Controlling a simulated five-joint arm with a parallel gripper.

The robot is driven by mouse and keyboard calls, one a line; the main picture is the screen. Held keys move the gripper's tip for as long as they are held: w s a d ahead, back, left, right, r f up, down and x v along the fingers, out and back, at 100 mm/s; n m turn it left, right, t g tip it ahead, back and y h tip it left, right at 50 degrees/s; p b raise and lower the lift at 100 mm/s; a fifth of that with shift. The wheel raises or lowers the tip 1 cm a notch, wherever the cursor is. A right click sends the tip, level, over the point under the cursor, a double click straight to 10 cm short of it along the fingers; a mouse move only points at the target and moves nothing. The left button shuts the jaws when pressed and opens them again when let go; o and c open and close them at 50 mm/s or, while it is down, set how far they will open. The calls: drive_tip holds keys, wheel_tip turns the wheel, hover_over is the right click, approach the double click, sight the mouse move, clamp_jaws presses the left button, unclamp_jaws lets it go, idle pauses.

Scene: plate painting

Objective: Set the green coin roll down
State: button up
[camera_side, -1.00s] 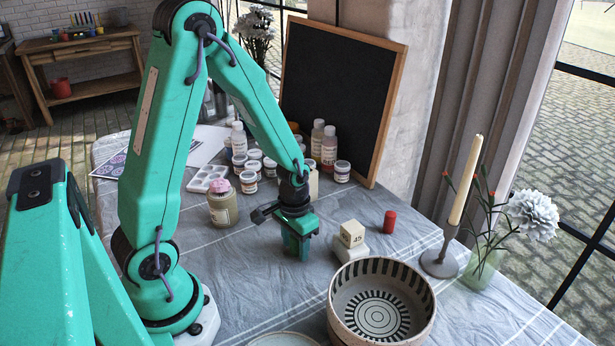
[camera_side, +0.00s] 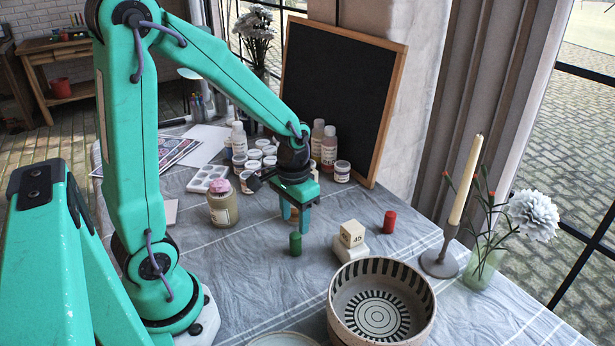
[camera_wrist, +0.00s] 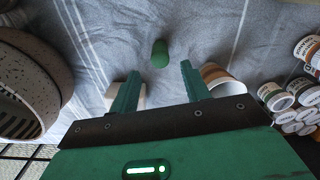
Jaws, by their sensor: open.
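The green coin roll (camera_side: 295,244) stands upright on the cloth-covered table, left of the dice block. In the wrist view the green coin roll (camera_wrist: 160,53) shows ahead of the fingertips, between their lines. My gripper (camera_side: 293,222) is open and empty, behind and above the roll, its two fingers pointing down. In the wrist view both fingers of my gripper (camera_wrist: 159,72) are spread, with a clear gap between them and the roll. I see no contact with the roll.
A numbered cream cube (camera_side: 352,233) on a white block and a red roll (camera_side: 389,221) stand to the right. A striped bowl (camera_side: 345,305) is in front. A pink-topped jar (camera_side: 222,206) is left. Paint pots and bottles (camera_side: 329,148) crowd behind. Cloth left of the roll is clear.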

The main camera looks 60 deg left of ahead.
sight(295, 236)
drive_tip(key=shift+r, duration=1.9)
drive_tip(key=shift+r, duration=0.1)
drive_tip(key=s+d+r+m+t, duration=0.1)
drive_tip(key=s+d+r+t, duration=0.1)
drive_tip(key=s+r, duration=0.2)
drive_tip(key=s+d+r+t, duration=0.3)
drive_tip(key=s+r, duration=0.1)
drive_tip(key=r, duration=0.4)
drive_tip(key=shift+d+m+t, duration=0.15)
drive_tip(key=shift+m+t, duration=0.15)
drive_tip(key=shift+m, duration=0.1)
